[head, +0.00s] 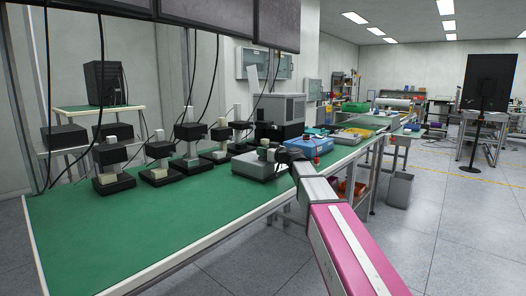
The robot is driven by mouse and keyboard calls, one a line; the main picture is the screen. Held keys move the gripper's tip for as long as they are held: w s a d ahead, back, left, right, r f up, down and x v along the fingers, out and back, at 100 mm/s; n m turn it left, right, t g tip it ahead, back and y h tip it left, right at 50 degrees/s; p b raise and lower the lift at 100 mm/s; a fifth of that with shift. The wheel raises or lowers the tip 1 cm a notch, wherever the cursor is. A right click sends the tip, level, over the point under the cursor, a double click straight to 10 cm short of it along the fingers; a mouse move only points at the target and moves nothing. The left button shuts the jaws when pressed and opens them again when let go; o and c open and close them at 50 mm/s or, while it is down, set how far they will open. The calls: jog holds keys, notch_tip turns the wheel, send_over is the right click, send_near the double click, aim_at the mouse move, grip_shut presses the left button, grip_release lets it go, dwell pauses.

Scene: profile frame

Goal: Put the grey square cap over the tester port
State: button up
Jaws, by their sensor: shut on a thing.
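My gripper (264,154) is at the end of my arm, low over a light grey box-shaped device (252,169) on the green bench. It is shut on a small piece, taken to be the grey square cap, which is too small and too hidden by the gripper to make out. The grey device appears to be the tester. Its port cannot be picked out at this size. I cannot tell whether the held piece touches the device.
Several black stands with pale blocks (112,172) line the back of the green bench (130,225). A larger grey unit (282,108) stands behind the gripper. The bench's front left is clear. Black cables hang at left.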

jog(key=o, duration=1)
jog(key=shift+f, duration=0.1)
jog(key=shift+c, duration=0.2)
jog(key=v, duration=1.1)
